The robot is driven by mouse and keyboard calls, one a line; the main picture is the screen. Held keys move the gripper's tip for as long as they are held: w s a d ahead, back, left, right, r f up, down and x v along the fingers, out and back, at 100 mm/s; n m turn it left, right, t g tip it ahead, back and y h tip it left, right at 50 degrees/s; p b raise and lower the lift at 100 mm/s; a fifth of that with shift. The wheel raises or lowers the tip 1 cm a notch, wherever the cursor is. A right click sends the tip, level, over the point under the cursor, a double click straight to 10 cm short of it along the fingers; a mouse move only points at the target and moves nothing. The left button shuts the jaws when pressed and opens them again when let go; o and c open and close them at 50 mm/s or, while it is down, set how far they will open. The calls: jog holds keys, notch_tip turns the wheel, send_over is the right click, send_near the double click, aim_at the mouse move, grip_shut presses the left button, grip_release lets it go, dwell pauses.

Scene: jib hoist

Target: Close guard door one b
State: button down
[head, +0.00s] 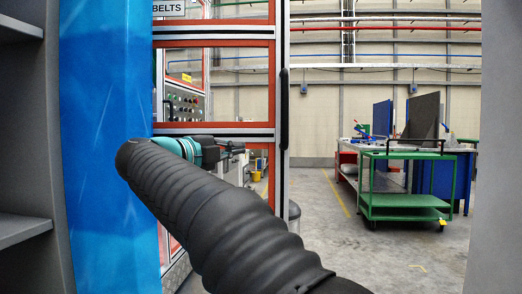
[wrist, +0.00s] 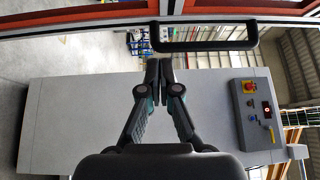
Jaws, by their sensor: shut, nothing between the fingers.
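The guard door (head: 215,132) has an orange-red frame with clear panels and an aluminium edge. It stands left of centre in the head view, and its frame (wrist: 90,18) crosses the top of the wrist view. Its dark bar handle (head: 284,108) runs upright along the edge; in the wrist view the handle (wrist: 205,46) lies just beyond and right of my fingertips. My gripper (head: 238,149) is in front of the door's lower part. In the wrist view my gripper (wrist: 159,68) is shut and empty, apart from the handle. I cannot tell how far the door stands open.
A blue panel (head: 105,140) and grey shelving (head: 25,150) stand close on the left. A green cart (head: 405,200) stands by a workbench at right. A grey cabinet (wrist: 70,120) with a red button (wrist: 248,87) shows in the wrist view. The floor (head: 330,250) between door and cart is clear.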

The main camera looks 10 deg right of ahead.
send_near(271, 146)
jog(key=d, duration=0.5)
jog(key=w, duration=0.2)
jog(key=shift+w+a+m+g+p, duration=0.25)
jog(key=shift+m+g+p, duration=0.05)
jog(key=shift+g, duration=0.1)
jog(key=shift+w+d, duration=0.1)
jog(key=shift+w, duration=0.6)
jog(key=shift+r, duration=0.1)
